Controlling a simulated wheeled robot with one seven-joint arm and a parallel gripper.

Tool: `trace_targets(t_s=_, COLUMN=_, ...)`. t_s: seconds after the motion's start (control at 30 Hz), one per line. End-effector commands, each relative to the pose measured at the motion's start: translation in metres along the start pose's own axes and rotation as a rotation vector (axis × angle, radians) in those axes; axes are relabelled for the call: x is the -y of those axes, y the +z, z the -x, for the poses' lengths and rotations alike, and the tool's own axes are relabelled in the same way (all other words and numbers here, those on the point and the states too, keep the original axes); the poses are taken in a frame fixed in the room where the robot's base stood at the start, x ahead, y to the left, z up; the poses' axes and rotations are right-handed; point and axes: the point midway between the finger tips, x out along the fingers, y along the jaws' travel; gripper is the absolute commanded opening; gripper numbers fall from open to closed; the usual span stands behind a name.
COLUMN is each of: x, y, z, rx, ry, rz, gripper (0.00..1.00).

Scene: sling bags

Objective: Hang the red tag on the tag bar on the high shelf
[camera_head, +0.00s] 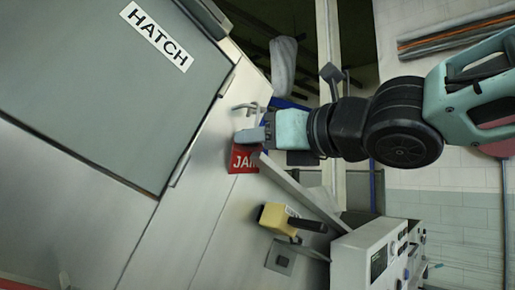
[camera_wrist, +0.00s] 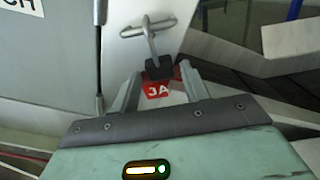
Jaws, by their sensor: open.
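The red tag (camera_head: 243,160) with white letters, partly hidden, lies against the pale panel below my gripper (camera_head: 259,138) in the head view. In the wrist view the tag (camera_wrist: 158,90) shows between and beyond the fingers of my gripper (camera_wrist: 160,78), with a dark block (camera_wrist: 158,67) just above it. The fingers are spread, one on each side of the tag and block. A metal T-shaped bar (camera_wrist: 149,28) rises from the block; metal prongs (camera_head: 247,107) also show beside my gripper in the head view. I cannot tell whether the tag hangs on the bar.
A grey hatch door (camera_head: 110,90) fills the left of the head view. A yellow-and-black handled device (camera_head: 280,218) sits below my gripper. A control box (camera_head: 370,255) stands at the lower right. A slanted metal beam (camera_head: 298,187) runs close under my gripper.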

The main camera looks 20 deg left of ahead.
Motion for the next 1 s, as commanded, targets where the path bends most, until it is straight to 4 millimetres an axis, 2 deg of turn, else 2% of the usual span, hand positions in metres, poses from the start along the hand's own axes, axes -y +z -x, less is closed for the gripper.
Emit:
trace_targets(t_s=0.1, x=0.000, y=0.001, z=0.000, rx=0.002, ry=0.000, rz=-0.002, gripper=0.45)
trace_targets(t_s=0.27, x=0.000, y=0.001, z=0.000, rx=0.002, ry=0.000, rz=-0.002, gripper=0.01)
trace_targets(t_s=0.57, x=0.000, y=0.004, z=-0.001, rx=0.002, ry=0.001, rz=-0.003, gripper=0.00)
trace_targets(t_s=1.0, x=-0.002, y=0.026, z=-0.001, rx=0.009, ry=0.004, rz=-0.001, gripper=0.00)
